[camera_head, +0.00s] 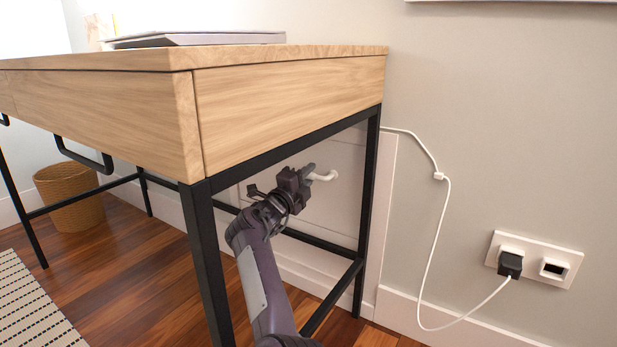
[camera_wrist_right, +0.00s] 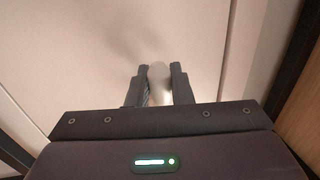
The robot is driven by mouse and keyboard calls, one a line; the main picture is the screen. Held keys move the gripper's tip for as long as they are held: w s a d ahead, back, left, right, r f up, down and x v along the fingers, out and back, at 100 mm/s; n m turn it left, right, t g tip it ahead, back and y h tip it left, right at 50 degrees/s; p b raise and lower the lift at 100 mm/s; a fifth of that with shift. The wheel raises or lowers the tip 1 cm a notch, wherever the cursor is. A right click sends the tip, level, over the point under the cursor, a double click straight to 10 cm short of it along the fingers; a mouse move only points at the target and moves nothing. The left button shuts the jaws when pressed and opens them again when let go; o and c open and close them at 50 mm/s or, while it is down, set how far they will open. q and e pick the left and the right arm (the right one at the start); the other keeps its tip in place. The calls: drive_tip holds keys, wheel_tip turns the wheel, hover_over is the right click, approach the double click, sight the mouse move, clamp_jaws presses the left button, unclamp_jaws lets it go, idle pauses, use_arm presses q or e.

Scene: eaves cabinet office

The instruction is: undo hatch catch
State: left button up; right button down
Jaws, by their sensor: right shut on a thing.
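The hatch (camera_head: 327,215) is a pale panel low in the wall, behind and under the desk. Its catch (camera_head: 326,176) is a small white lever handle that sticks out from the panel. My right gripper (camera_head: 308,172) reaches under the desk and is shut on the catch. In the right wrist view the catch (camera_wrist_right: 159,76) shows as a blurred pale shape between the two dark fingers (camera_wrist_right: 160,86), with the pale panel (camera_wrist_right: 90,50) behind it. The far end of the catch's grip is hidden by the fingers. My left gripper is not in view.
The wooden desk (camera_head: 290,95) with black metal legs (camera_head: 204,250) stands over my right arm, close around it. A laptop (camera_head: 200,39) lies on top. A white cable (camera_head: 430,260) runs to a wall socket (camera_head: 534,259). A wicker basket (camera_head: 70,196) stands at left.

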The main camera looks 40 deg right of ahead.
drive_tip(key=shift+d, duration=0.1)
drive_tip(key=c, duration=1.3)
unclamp_jaws()
drive_tip(key=shift+c, duration=0.2)
